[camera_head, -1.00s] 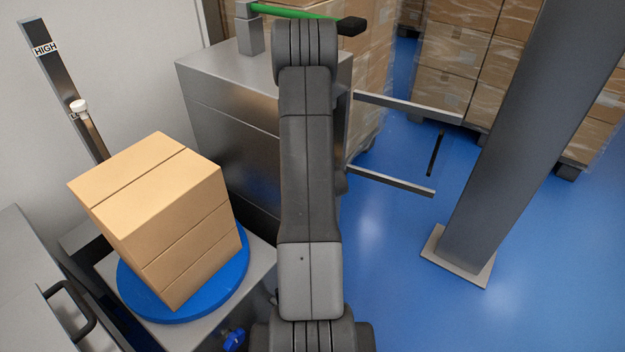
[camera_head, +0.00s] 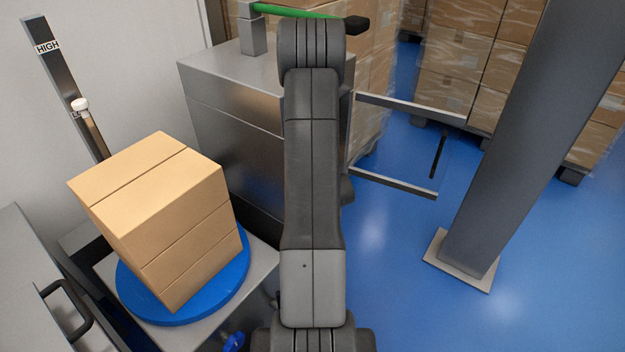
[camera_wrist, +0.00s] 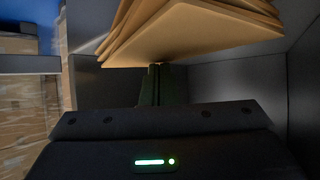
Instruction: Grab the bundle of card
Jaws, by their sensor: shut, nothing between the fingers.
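A bundle of tan card (camera_wrist: 195,32), several flat sheets layered unevenly, fills the upper part of the wrist view. It lies inside a grey metal bay. My gripper (camera_wrist: 154,68) is shut with nothing held. Its dark fingers point at the underside of the bundle near its lower edge. I cannot tell whether the tips touch it. The head view does not show the gripper or this bundle; my arm blocks the middle of that view.
A tan carton stack (camera_head: 165,215) stands on a blue turntable (camera_head: 245,275) at left. A metal cabinet (camera_head: 235,130) stands behind my arm, with open rails (camera_head: 400,182) at its right. A grey post (camera_head: 515,150) rises from the blue floor. Wrapped pallets (camera_head: 460,70) stand behind.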

